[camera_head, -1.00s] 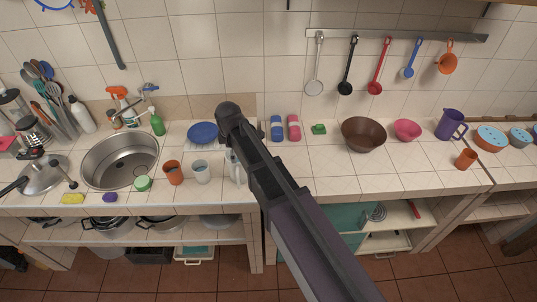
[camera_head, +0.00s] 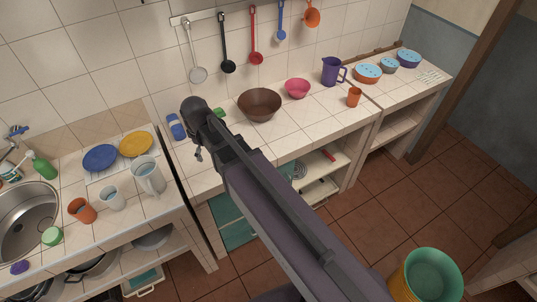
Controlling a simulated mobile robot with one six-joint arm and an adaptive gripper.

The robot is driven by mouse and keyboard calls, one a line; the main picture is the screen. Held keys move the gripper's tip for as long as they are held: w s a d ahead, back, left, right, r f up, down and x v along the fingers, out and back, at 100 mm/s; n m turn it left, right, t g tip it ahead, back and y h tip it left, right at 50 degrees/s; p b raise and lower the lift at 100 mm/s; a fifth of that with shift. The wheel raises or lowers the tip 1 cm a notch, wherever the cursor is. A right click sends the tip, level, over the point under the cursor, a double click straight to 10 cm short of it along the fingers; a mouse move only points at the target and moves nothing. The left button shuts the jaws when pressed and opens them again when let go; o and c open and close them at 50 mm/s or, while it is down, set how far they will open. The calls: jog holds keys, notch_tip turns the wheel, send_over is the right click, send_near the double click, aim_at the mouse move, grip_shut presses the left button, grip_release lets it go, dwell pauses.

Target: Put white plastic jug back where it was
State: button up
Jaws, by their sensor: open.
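The white plastic jug (camera_head: 149,178) stands upright on the tiled counter beside the sink, near that counter's right edge. A small white cup (camera_head: 112,198) and an orange cup (camera_head: 82,210) stand to its left. My gripper (camera_head: 198,153) is at the far end of my arm, to the right of the jug in the picture and apart from it. It is small and partly hidden by my wrist, open, with nothing seen in it. My arm covers part of the right counter.
A brown bowl (camera_head: 259,105), pink bowl (camera_head: 297,88) and purple pitcher (camera_head: 332,71) stand on the right counter. Utensils hang above. Green and yellow buckets (camera_head: 434,275) stand on the floor.

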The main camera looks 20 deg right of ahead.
jog(key=s+d+m, duration=0.4)
jog(key=d+m, duration=0.1)
jog(key=d, duration=0.4)
jog(key=s+d+m+g, duration=0.1)
jog(key=s+d+m, duration=0.3)
jog(key=d, duration=0.6)
jog(key=shift+m, duration=0.8)
notch_tip(320, 180, down, 14)
jog(key=b, duration=1.4)
